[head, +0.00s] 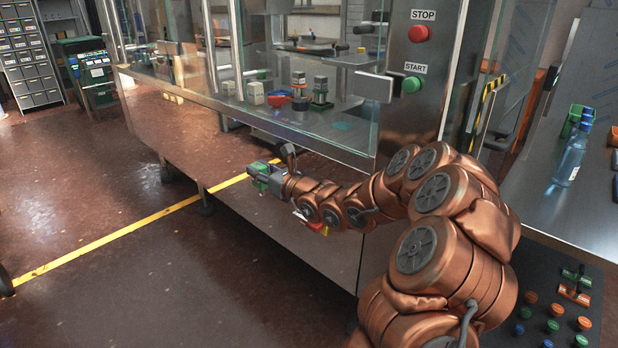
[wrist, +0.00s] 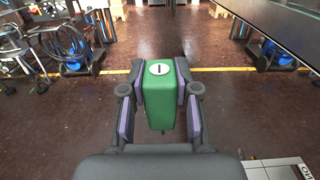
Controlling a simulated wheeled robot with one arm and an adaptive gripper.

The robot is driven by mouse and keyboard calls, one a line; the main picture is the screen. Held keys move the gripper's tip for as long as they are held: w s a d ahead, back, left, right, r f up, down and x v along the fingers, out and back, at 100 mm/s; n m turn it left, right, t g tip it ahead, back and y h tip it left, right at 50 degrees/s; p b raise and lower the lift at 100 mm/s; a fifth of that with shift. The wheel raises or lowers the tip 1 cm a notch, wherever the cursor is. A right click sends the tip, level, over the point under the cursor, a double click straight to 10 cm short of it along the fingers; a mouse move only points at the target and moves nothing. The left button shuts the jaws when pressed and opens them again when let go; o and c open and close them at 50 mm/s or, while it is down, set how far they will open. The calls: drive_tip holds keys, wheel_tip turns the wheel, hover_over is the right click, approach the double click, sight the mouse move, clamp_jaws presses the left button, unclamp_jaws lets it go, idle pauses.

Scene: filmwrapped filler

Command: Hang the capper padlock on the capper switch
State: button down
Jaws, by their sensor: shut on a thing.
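My gripper (wrist: 160,92) is shut on a green block (wrist: 160,107) with a white round label bearing a dark stroke. Its fingers press both sides of the block. In the head view the green block (head: 262,170) shows at the end of my arm, in front of the machine's lower metal face and apart from it. No shackle is clear, so I cannot tell for sure that it is the capper padlock. I cannot pick out the capper switch by name in either view.
The glass-walled machine (head: 300,140) carries a red STOP button (head: 418,33) and a green START button (head: 412,84). A dark panel (head: 540,285) at lower right holds several coloured round pieces. A bottle (head: 569,155) stands on the right-hand bench.

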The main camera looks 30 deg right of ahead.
drive_tip(key=d+f+b, duration=0.2)
drive_tip(key=d+f, duration=0.2)
drive_tip(key=d, duration=0.9)
drive_tip(key=shift+s+d+b, duration=0.25)
drive_tip(key=shift+s+b, duration=0.15)
drive_tip(key=shift+s, duration=0.1)
wheel_tip(320, 180, down, 10)
drive_tip(key=b, duration=0.4)
drive_tip(key=shift+r, duration=0.25)
drive_tip(key=shift+s+f, duration=0.1)
drive_tip(key=shift+f, duration=0.3)
idle(1.4)
drive_tip(key=c, duration=0.8)
unclamp_jaws()
drive_tip(key=shift+o, duration=0.2)
